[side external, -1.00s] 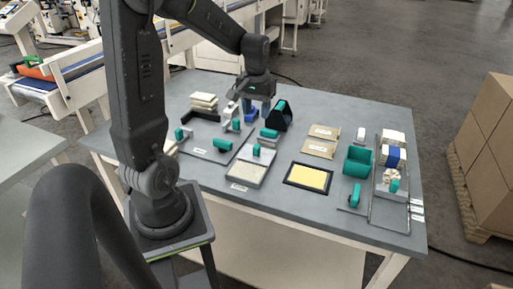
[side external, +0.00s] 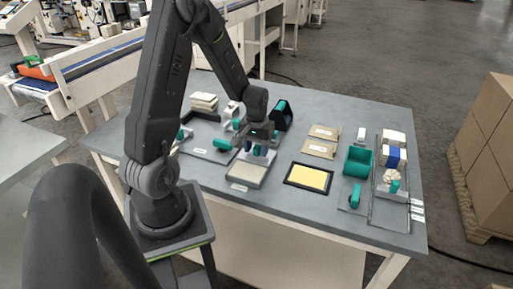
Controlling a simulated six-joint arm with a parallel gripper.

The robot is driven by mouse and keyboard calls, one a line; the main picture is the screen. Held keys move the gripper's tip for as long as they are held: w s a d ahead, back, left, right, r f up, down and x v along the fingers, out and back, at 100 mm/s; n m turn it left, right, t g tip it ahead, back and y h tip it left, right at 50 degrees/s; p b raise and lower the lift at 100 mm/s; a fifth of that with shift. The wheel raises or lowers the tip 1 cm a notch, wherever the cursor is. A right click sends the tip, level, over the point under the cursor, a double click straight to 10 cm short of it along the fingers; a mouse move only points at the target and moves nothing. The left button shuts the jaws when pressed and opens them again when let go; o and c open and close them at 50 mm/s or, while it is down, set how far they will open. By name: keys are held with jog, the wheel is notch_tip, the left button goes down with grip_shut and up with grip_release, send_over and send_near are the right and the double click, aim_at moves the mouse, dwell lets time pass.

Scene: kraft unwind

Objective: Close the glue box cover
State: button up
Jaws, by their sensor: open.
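What looks like the glue box (side external: 247,174) is a shallow grey tray with a pale inside, near the front middle of the table. A light grey plate that looks like its cover stands at the tray's far edge, away from the pale area, with a teal handle. My gripper (side external: 260,151) is open and points down at this handle, its blue fingers around or just beside it. My wrist and fingers hide most of the cover and handle, so I cannot tell whether they touch.
A black-framed yellow pad (side external: 309,177) lies to the right, with kraft pieces (side external: 321,140) behind it. A teal bin (side external: 357,162) and a tray of stacked blocks (side external: 391,207) stand farther right. A teal roller (side external: 222,145) lies close on the left. A black holder (side external: 283,117) stands behind.

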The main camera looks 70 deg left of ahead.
grip_shut()
dwell(0.5)
